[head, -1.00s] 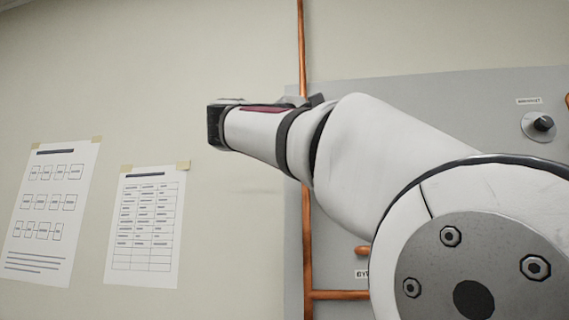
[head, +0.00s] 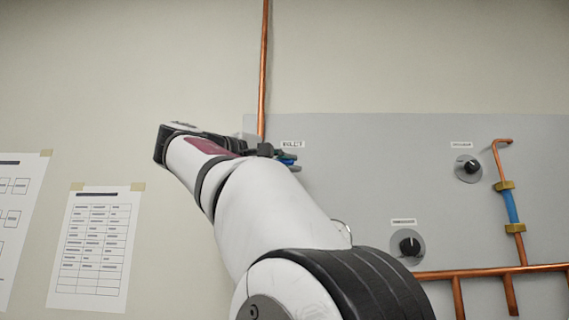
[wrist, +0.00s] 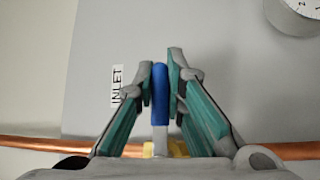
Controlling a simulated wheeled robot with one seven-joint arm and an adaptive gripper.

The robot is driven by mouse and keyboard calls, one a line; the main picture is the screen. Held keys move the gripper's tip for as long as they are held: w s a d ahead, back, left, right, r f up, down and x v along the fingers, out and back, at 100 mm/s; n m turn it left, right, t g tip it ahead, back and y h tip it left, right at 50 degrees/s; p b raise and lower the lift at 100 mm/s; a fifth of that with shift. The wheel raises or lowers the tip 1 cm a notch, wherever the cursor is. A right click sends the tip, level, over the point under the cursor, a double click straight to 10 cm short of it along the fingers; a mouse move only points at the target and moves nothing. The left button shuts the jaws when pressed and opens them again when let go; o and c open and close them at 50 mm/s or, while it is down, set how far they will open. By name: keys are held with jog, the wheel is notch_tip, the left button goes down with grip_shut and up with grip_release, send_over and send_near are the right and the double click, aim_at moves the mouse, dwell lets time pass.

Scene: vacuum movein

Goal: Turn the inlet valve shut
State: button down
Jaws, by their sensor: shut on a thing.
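The inlet valve's blue handle (wrist: 160,98) stands between the fingers in the wrist view, with a yellow valve body (wrist: 165,149) on the copper pipe below it. My gripper (wrist: 161,76) is shut on the handle, one teal-padded finger on each side. In the head view my gripper (head: 287,158) is at the panel's upper left, just below the inlet label (head: 292,145). My arm hides most of the valve there. The label also shows in the wrist view (wrist: 117,86), left of the fingers. The handle lies in line with my fingers and across the pipe.
The grey panel (head: 380,150) carries two black knobs (head: 468,167) (head: 410,245) on the right. A copper pipe with a blue section (head: 511,207) stands at the far right. A round gauge (wrist: 294,14) is at the wrist view's top right. Paper sheets (head: 95,245) hang on the wall at left.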

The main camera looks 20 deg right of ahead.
jog(key=c, duration=1.6)
grip_release()
jog(key=shift+c, duration=0.2)
jog(key=v, duration=1.2)
jog(key=shift+s, duration=0.1)
